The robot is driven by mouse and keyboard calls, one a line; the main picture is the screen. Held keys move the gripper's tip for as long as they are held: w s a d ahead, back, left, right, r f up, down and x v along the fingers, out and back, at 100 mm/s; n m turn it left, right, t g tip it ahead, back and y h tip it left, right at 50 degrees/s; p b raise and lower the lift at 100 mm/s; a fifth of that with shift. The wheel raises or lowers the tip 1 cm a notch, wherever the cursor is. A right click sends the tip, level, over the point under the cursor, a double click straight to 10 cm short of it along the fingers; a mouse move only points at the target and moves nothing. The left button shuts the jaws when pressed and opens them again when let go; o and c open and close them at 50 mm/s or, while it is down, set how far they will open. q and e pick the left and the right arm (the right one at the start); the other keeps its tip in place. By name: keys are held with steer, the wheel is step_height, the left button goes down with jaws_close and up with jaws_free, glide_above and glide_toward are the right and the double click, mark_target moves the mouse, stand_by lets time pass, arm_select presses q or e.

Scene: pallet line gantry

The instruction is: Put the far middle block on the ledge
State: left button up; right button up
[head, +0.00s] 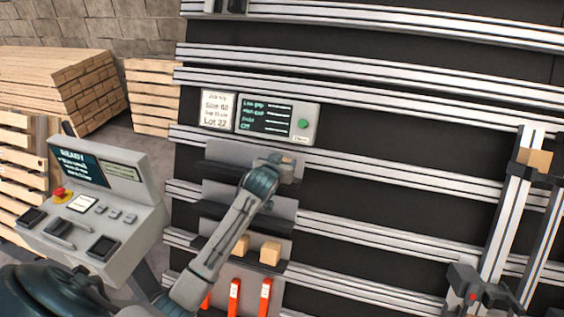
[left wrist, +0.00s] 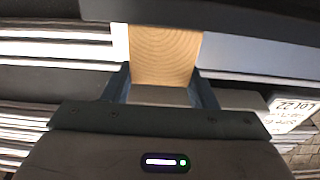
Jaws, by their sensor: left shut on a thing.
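My left gripper (head: 284,170) is shut on a pale wooden block, and the left wrist view shows the block (left wrist: 165,55) between its two fingers (left wrist: 162,88). In the head view the hand mostly hides this block. The hand is in front of the grey panel, at the height of its upper dark ledge (head: 232,172). I cannot tell whether the held block touches a ledge. Two more wooden blocks, a left one (head: 242,245) and a right one (head: 270,253), sit on the lower shelf, right of my forearm. My right gripper is not in view.
Another dark ledge (head: 212,209) crosses the panel below the upper one. A display box (head: 278,119) and a lot card (head: 217,109) are above the hand. Red-orange strips (head: 265,297) hang below the blocks. A control console (head: 95,205) stands left; a gantry post (head: 500,225) stands right.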

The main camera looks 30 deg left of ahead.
arm_select(q)
steer(key=o, duration=1.1)
steer(key=shift+s+d+r+b, duration=0.1)
steer(key=shift+s+b, duration=0.2)
steer(key=shift+s, duration=0.15)
steer(key=b+v, duration=0.3)
steer(key=v, duration=0.7)
